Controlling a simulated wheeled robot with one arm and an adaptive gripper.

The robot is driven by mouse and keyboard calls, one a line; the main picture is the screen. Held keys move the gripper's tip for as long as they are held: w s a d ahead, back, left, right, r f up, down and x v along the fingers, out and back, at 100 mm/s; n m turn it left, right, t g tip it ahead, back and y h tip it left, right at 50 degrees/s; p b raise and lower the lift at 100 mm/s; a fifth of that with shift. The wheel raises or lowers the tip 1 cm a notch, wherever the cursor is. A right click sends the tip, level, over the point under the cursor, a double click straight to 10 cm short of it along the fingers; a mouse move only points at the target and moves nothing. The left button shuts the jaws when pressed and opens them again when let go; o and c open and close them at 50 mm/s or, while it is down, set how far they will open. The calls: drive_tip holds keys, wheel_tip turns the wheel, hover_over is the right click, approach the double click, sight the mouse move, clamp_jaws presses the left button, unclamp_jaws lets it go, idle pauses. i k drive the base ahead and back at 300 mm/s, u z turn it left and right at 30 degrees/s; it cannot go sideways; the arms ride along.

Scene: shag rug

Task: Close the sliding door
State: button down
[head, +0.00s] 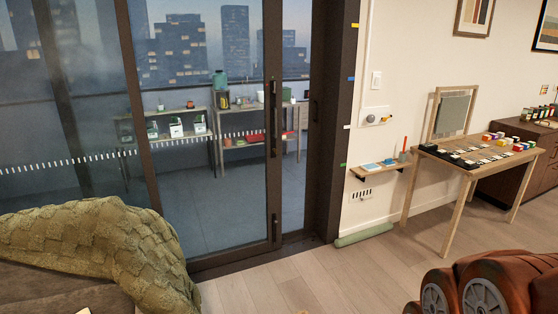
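The sliding door (272,190) is a tall glass panel in a dark frame, left of centre in the head view. A dark vertical handle (274,118) is on its right-hand stile. A narrow strip of the balcony shows between this stile and the dark jamb (330,120) on the right, so the door stands slightly open. The floor track (240,257) runs along its foot. My gripper is not in view, so its state and its distance from the door do not show.
A green knitted throw (110,240) covers furniture at the lower left, in front of the glass. Wooden floor (290,280) is clear before the door. A small table (475,157) with many little items stands right. A green roll (364,235) lies by the wall.

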sight(272, 9)
drive_tip(key=i, duration=2.8)
drive_tip(key=u, duration=2.1)
drive_tip(key=i, duration=0.8)
drive_tip(key=z, duration=0.15)
